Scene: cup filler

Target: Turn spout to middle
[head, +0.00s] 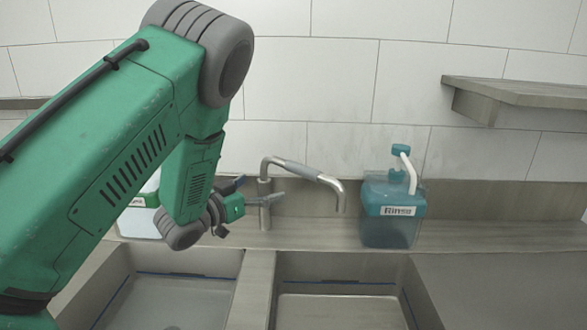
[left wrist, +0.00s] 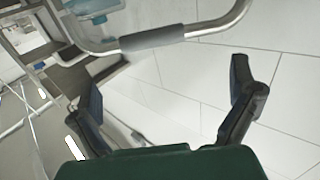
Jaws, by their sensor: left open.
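The metal spout (head: 306,172) rises from the faucet post behind the divider between two sinks. It swings to the right, its tip hanging over the right basin, and a grey sleeve covers part of it. My left gripper (head: 262,190) is at the faucet's left side, close to the post; the head view does not show clearly whether it touches. In the left wrist view, my left gripper (left wrist: 170,100) has its two dark fingers spread wide with nothing between them. The spout's grey sleeve (left wrist: 152,37) crosses above and beyond the fingertips. My right gripper is not in view.
A teal bottle labelled Rinse (head: 392,212) stands on the ledge right of the spout. The left basin (head: 165,300) and right basin (head: 340,310) look empty. A shelf (head: 520,92) juts from the tiled wall at upper right. A white container (head: 140,218) is partly hidden behind my arm.

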